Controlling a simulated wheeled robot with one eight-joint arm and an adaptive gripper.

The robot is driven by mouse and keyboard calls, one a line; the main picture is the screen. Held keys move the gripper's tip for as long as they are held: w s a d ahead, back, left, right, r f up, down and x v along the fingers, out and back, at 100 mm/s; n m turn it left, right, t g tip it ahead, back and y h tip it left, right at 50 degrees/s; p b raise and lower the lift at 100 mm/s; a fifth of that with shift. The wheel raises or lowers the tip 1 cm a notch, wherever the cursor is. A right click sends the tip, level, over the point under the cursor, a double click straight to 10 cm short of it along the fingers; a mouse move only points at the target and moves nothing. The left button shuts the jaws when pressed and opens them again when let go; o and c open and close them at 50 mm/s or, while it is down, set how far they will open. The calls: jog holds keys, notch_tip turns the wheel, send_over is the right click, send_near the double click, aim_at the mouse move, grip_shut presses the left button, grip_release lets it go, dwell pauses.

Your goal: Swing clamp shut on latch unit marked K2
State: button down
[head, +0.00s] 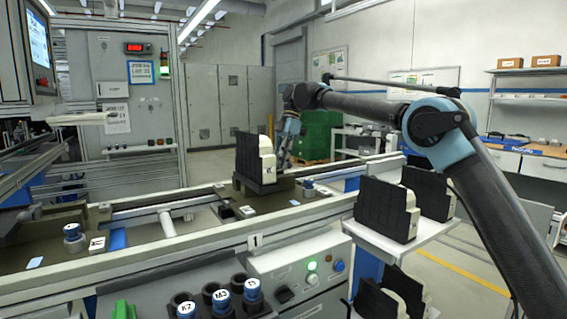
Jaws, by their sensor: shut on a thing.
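A black and cream latch unit (246,160) stands upright on a dark pallet (262,207) on the conveyor, in the middle of the head view. Its small white label is too small to read surely. My arm comes in from the right, and my gripper (282,160) points down just right of and behind this unit. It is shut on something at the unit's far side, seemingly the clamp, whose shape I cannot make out. The fingertips are partly hidden by the unit. A blue-topped cylinder (308,187) stands on the pallet's right part.
Another dark pallet with a blue-topped cylinder (73,232) is at left. Blue-topped cylinders marked K2 (187,309) and M3 (221,298) sit in front holders. More black and cream units (387,209) stand on a white shelf at right. Conveyor rails (200,234) run across.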

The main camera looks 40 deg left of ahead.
jog(key=shift+w+f, duration=0.1)
jog(key=c, duration=1.4)
grip_release()
jog(key=shift+v, duration=3.8)
